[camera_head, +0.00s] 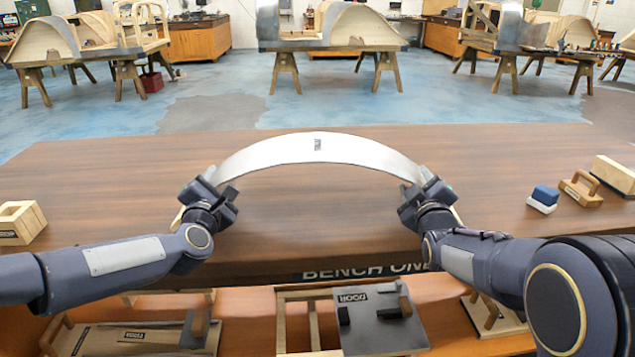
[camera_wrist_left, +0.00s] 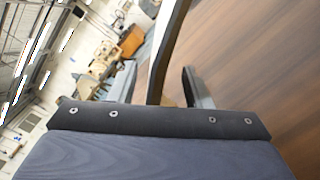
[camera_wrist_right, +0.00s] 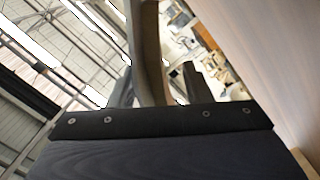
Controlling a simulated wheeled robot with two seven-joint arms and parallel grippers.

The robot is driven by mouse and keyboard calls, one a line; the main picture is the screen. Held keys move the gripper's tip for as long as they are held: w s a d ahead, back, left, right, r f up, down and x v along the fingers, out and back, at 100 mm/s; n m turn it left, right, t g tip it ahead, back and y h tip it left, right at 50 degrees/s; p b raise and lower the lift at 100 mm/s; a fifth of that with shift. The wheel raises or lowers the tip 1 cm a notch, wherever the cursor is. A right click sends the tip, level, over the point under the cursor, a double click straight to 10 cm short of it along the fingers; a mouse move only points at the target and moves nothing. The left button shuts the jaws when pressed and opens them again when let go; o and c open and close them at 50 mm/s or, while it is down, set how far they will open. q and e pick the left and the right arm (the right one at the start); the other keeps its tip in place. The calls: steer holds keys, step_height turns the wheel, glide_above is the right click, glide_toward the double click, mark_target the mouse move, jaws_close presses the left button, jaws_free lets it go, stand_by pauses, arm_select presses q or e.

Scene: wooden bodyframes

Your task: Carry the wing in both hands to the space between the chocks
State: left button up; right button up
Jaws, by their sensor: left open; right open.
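The wing (camera_head: 318,149) is a curved pale metallic arch with a small dark label, standing over the bench with its crown at the far side. My left gripper (camera_head: 212,188) is open around its left end, and my right gripper (camera_head: 425,187) is open around its right end. In the left wrist view the wing's strip (camera_wrist_left: 167,50) passes between the spread fingers. The right wrist view shows its strip (camera_wrist_right: 150,55) between the fingers too. Whether the fingers touch it cannot be told. The wing's lower ends are partly hidden. I cannot identify the chocks with certainty.
The brown bench (camera_head: 320,225) is clear under the arch. A light wooden block (camera_head: 20,223) stands at its left edge. A blue and white block (camera_head: 543,199), a handled wooden block (camera_head: 580,188) and a wood-topped block (camera_head: 613,175) stand at the right. A shelf (camera_head: 440,290) lies below the front edge.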

arm_select(q)
steer(key=shift+w, duration=0.3)
arm_select(e)
steer(key=shift+w, duration=0.35)
arm_select(q)
jaws_close()
arm_select(e)
jaws_close()
stand_by(0.6)
